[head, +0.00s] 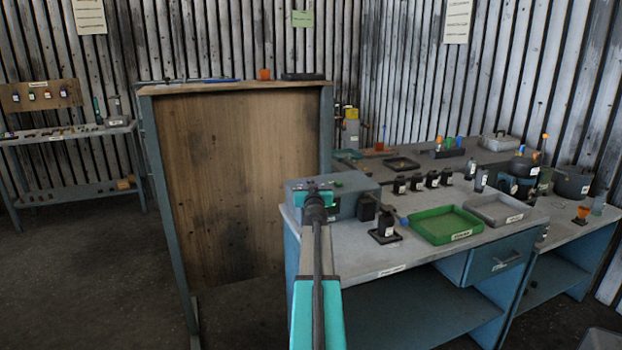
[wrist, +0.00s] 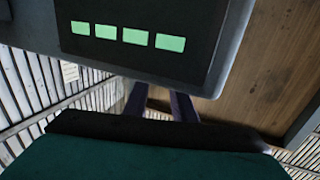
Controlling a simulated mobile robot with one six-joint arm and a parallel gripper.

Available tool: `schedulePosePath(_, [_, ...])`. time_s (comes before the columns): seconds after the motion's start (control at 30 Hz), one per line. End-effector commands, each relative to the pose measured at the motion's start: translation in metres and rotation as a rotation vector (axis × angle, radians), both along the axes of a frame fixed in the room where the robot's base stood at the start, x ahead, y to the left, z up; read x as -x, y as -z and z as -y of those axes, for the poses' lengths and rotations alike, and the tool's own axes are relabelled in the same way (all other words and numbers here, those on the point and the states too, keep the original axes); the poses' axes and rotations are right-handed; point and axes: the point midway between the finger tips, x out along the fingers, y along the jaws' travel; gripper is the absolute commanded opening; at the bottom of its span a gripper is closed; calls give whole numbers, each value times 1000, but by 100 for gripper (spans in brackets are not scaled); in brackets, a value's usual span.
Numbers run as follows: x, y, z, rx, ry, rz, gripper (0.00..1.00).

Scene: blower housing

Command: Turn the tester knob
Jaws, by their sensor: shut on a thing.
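The tester is a grey box (head: 352,190) at the left end of the workbench. In the wrist view its dark panel (wrist: 145,52) fills the top, with a row of several lit green windows. My gripper (head: 318,191) is at the tester's front left side in the head view. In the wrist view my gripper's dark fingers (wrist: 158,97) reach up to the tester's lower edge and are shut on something. The tester knob itself is hidden in both views; the grip at the tester's front fits it.
On the workbench (head: 400,255) stand a black block on a base (head: 385,226), a green tray (head: 443,225), a grey tray (head: 494,209) and a row of several small black parts (head: 432,179). A tall wooden panel (head: 240,180) stands left of the bench.

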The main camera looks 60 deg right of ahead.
Motion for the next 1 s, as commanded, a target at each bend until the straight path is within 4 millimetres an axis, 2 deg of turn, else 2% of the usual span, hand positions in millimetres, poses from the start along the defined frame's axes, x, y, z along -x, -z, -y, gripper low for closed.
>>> schedulePosePath(1.0, [3, 0, -1, 10, 88, 0, 2])
